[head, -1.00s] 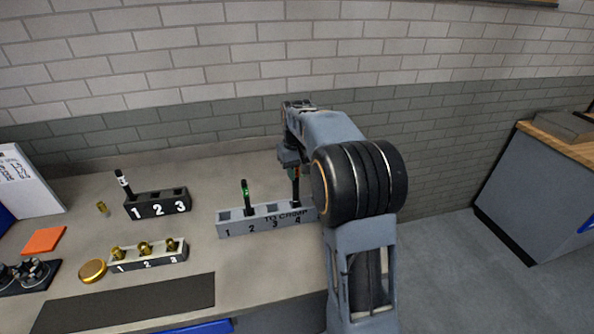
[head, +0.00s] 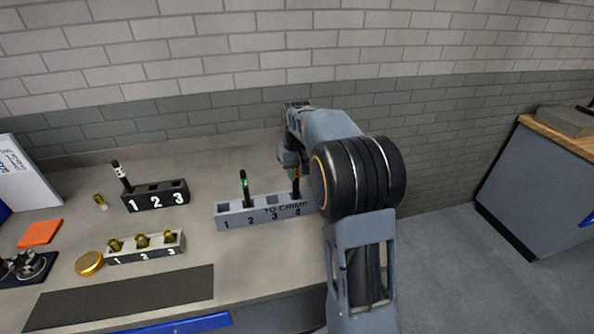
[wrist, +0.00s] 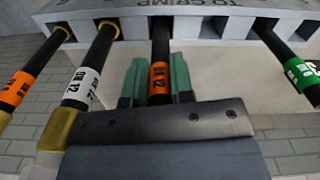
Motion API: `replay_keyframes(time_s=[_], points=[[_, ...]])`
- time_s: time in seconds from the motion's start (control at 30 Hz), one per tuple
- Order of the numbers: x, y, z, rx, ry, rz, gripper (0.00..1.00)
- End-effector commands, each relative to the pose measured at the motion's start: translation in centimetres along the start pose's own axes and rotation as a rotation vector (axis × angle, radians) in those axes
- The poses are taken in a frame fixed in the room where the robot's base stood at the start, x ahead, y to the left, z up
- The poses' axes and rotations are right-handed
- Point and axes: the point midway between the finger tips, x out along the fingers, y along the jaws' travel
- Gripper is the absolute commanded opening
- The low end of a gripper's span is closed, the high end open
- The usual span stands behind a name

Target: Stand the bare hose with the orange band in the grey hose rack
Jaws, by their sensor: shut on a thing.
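The grey hose rack (head: 236,220) is marked TO CRIMP and numbered. It stands on the bench and also shows in the wrist view (wrist: 230,8). My gripper (wrist: 158,92) is shut with green fingers around a black hose with an orange band (wrist: 160,75). This hose also shows at slot 4 in the head view (head: 296,186). Its lower end meets the rack top at a slot; how deep it sits is unclear. A green-banded hose (head: 245,188) stands in slot 2. In the wrist view, a white-banded hose (wrist: 84,84) and another orange-banded hose (wrist: 20,85) stand to the left.
A black rack (head: 155,201) holds a white-banded hose (head: 122,178) at the left. A small rack (head: 145,254) holds brass fittings. An orange pad (head: 40,233) and a gold disc (head: 89,263) lie left. The dark mat (head: 125,297) in front is clear.

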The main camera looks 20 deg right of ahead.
Motion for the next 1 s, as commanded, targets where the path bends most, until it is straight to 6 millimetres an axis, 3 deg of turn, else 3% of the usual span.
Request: replay_keyframes(time_s=[0.3, 0.83, 0.87, 1.0], points=[[1.13, 0.00, -0.02, 0.000, 0.001, 0.000, 0.00], [1.23, 0.00, 0.00, 0.000, 0.000, 0.000, 0.00], [1.23, 0.00, 0.00, 0.000, 0.000, 0.000, 0.25], [1.22, 0.00, 0.00, 0.000, 0.000, 0.000, 0.38]])
